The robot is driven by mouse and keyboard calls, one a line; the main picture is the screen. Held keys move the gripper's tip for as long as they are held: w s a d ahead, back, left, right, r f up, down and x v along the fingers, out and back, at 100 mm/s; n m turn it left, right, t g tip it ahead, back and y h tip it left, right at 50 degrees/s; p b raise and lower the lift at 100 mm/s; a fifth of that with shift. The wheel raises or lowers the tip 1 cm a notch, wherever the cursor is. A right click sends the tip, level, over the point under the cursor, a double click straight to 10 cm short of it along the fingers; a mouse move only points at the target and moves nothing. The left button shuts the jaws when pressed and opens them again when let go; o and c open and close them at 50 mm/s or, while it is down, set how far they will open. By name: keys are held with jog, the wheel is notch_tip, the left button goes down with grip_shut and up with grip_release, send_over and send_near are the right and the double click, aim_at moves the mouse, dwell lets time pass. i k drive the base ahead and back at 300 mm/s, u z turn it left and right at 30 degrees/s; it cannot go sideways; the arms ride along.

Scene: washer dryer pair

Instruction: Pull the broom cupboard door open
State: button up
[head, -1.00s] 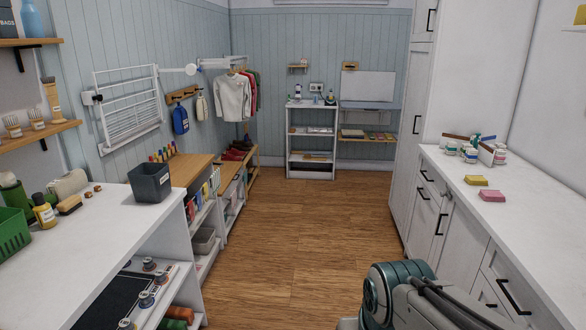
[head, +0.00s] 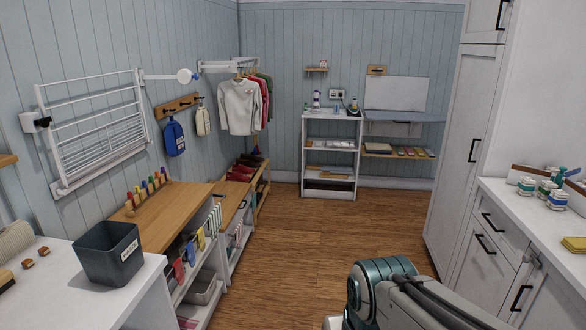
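A tall white cupboard stands on the right in the head view, and its long lower door (head: 457,150) is most likely the broom cupboard door. It looks shut. A dark vertical bar handle (head: 473,150) sits near its right edge. A shorter upper door (head: 484,20) with its own dark handle is above it. Part of my arm shows at the bottom of the view, in front of the floor, well short of the cupboard. My gripper is out of the frame, so its fingers are hidden.
A white counter (head: 520,205) with drawers and small jars (head: 548,188) adjoins the cupboard at right. A white bench with a dark bin (head: 108,252) and low wooden-topped shelves (head: 165,208) line the left. The wooden floor (head: 320,225) between is clear up to the back shelf (head: 330,150).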

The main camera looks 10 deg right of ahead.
aim_at(478, 66)
jog(key=z, duration=0.1)
jog(key=i, duration=1.6)
jog(key=z, duration=0.75)
jog(key=i, duration=1.6)
jog(key=z, duration=1.15)
jog(key=i, duration=0.95)
jog(key=z, duration=0.3)
